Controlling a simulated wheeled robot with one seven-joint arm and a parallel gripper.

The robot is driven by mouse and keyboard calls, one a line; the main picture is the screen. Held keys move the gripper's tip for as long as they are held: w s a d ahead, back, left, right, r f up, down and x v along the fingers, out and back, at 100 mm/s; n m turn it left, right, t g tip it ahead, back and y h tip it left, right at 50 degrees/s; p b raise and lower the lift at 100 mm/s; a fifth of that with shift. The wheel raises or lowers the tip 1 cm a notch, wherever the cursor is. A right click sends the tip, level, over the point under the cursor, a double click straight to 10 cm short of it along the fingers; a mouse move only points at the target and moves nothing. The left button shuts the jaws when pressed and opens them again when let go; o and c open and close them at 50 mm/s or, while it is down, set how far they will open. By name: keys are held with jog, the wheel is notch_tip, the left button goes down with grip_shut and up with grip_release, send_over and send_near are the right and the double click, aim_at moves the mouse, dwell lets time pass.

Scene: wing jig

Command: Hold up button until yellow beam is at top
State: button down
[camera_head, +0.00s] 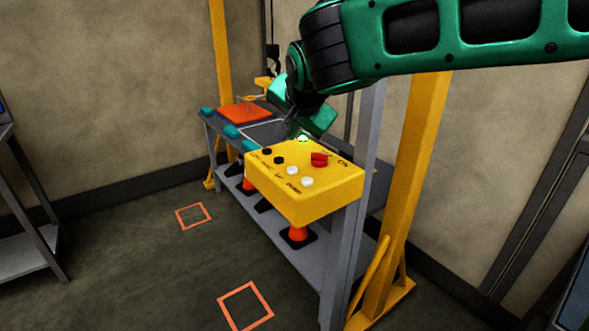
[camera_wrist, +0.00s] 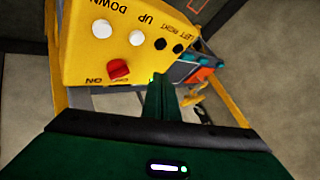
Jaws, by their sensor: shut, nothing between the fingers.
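The yellow control box (camera_head: 305,205) stands at the near end of the bench. Its white UP button (camera_head: 292,170) sits between the black buttons and the white DOWN button (camera_head: 307,181). In the wrist view the UP button (camera_wrist: 137,37) is up and left of my fingertips. My gripper (camera_head: 287,127) is shut and empty, behind the box's far edge in the head view. In the wrist view its fingers (camera_wrist: 158,83) point at the box edge, apart from the UP button. A small yellow part (camera_head: 264,82) shows behind the bench; I cannot tell whether it is the beam.
A red switch (camera_head: 319,159) and a small green light (camera_head: 303,138) are on the box. Yellow posts (camera_head: 415,140) and a grey post (camera_head: 363,150) stand beside the bench. An orange block (camera_head: 244,112) lies on the bench top. Orange floor squares (camera_head: 246,304) mark open floor in front.

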aim_at(293, 171)
jog(key=shift+f, duration=2.95)
jog(key=shift+f, duration=0.15)
jog(key=shift+s+f, duration=0.15)
jog(key=shift+f, duration=0.1)
jog(key=shift+f, duration=0.45)
dwell(1.6)
jog(key=shift+r, duration=0.1)
dwell(2.2)
jog(key=shift+r, duration=0.8)
